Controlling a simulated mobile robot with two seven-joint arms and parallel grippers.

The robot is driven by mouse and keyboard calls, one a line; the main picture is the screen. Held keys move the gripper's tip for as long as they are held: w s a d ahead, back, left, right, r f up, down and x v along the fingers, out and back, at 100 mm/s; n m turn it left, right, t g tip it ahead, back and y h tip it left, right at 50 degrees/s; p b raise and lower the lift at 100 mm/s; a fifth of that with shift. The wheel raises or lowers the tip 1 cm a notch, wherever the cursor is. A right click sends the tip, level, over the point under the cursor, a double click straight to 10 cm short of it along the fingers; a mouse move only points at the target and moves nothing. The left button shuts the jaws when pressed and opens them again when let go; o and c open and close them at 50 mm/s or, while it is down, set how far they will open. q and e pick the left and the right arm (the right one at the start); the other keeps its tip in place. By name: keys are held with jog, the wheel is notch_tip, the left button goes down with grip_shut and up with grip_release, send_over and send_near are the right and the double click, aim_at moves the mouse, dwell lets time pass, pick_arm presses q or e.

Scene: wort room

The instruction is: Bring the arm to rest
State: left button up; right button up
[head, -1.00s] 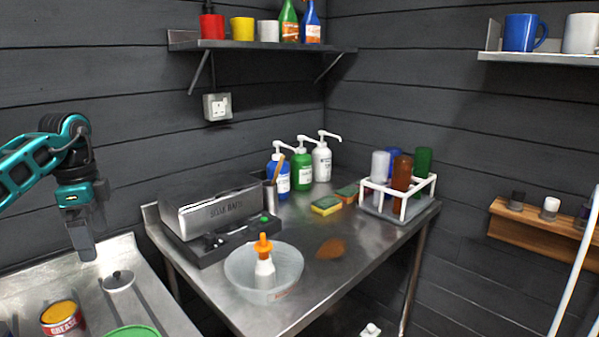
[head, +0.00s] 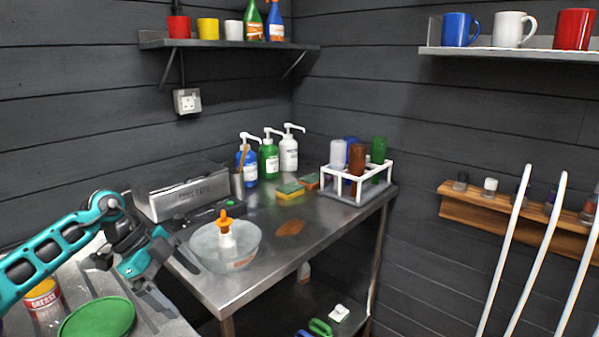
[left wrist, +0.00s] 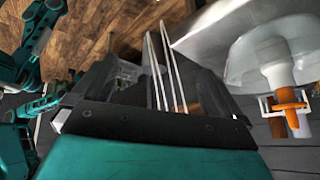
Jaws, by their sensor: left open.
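My left gripper (head: 172,285) is at the lower left of the head view, low beside the near left edge of the steel table (head: 285,260). It is open, with nothing visible held in it. In the left wrist view its dark jaws (left wrist: 160,75) point away, with wooden floor and thin pale rods beyond. A translucent bowl (head: 198,252) with an orange-topped white bottle (head: 226,238) in it stands just right of the gripper; the bottle also shows in the left wrist view (left wrist: 280,75). My right gripper is not in view.
A grey box (head: 180,195), pump bottles (head: 268,160), sponges (head: 290,191) and a white-railed bottle rack (head: 345,190) stand on the table. A green lid (head: 97,318) and a grease tin (head: 42,300) sit near my left arm. White poles (head: 535,255) stand at right.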

pick_arm(q)
jog(key=s+d+f+t+h, duration=0.1)
jog(key=s+d+t+h, duration=0.15)
jog(key=d, duration=0.35)
jog(key=s+d+f+t+h+b, duration=0.1)
jog(key=d+h, duration=0.3)
jog(key=d, duration=0.2)
jog(key=s+d+f+t+h, duration=0.1)
jog(key=s+d+t+h, duration=0.1)
jog(key=d+h, duration=0.35)
jog(key=s+a+f+n+t+y+b, duration=0.1)
jog(key=s+a+f+n+y, duration=0.3)
jog(key=s+f+n+y, duration=0.4)
jog(key=s+a+f+n+t+y+b, duration=0.1)
jog(key=s+a+f+n+t+y, duration=0.2)
jog(key=f, duration=1.1)
jog(key=s+a+n+y, duration=0.2)
jog(key=s+n+y, duration=0.3)
jog(key=s, duration=0.1)
jog(key=shift+s+a+f+n+y, duration=0.2)
jog(key=shift+s+n+y, duration=0.1)
jog(key=shift+s, duration=0.1)
